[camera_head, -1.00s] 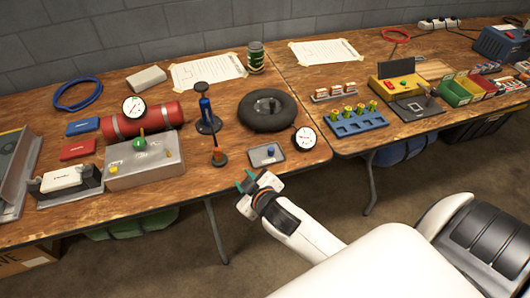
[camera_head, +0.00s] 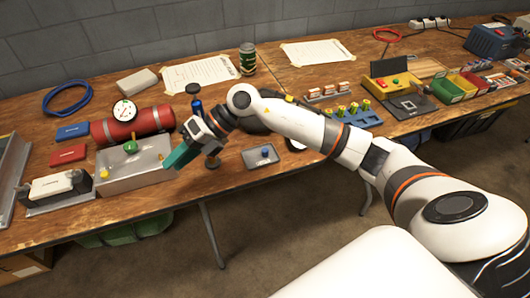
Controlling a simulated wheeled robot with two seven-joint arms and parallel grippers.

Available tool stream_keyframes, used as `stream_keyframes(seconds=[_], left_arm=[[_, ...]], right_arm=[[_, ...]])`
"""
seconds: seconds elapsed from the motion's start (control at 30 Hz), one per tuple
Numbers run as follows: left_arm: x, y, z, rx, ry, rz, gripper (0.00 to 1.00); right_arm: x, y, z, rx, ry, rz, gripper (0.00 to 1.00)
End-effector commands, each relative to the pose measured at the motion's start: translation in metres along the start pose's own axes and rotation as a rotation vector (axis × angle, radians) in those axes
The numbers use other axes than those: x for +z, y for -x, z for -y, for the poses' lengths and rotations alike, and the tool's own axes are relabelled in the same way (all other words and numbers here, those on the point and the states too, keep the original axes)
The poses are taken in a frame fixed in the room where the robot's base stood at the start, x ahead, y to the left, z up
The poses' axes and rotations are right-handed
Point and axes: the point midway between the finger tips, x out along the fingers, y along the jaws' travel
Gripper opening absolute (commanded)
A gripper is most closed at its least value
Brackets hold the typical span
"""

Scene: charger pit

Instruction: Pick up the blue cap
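A small blue cap (camera_head: 266,152) sits on a small grey tray (camera_head: 250,160) near the front edge of the left table. My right gripper (camera_head: 178,158), with teal fingers, hangs over the table to the left of the tray, in front of the grey box with the green knob. It is apart from the cap. Its fingers overlap from this side, so I cannot tell whether they are apart. My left gripper is not in view.
A red cylinder (camera_head: 140,126) with a gauge (camera_head: 124,110) and the grey box (camera_head: 140,165) lie to the left of my gripper. My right forearm hides most of the black tyre. Several parts in a blue rack (camera_head: 357,124) stand to the right.

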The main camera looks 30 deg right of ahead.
Motion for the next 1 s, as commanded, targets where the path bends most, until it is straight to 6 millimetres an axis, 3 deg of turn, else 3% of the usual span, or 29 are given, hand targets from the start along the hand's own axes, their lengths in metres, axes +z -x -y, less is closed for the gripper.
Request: stream_keyframes(seconds=[0.03, 0.1, 0.2, 0.3, 0.4, 0.5, 0.8, 1.0], left_arm=[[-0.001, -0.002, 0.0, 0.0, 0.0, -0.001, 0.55], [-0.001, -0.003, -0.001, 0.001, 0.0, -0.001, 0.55], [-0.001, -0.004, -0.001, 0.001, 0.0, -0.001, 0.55], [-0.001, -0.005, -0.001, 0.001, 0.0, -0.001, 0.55], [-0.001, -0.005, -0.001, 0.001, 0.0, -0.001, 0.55], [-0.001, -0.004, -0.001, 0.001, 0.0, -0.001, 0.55], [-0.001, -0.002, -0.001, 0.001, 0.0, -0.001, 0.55], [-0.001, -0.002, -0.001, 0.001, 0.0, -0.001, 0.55]], right_arm=[[-0.005, 0.022, -0.026, 0.165, 0.028, 0.056, 0.29], [-0.007, 0.058, -0.061, 0.388, 0.028, 0.136, 0.29], [-0.009, 0.114, -0.096, 0.658, -0.014, 0.211, 0.29], [-0.009, 0.16, -0.114, 0.844, -0.072, 0.252, 0.29], [-0.008, 0.187, -0.121, 0.943, -0.113, 0.271, 0.29], [-0.004, 0.191, -0.129, 0.976, -0.13, 0.282, 0.29], [0.011, 0.165, -0.168, 0.972, -0.129, 0.283, 0.29], [0.016, 0.158, -0.179, 0.972, -0.127, 0.282, 0.29]])
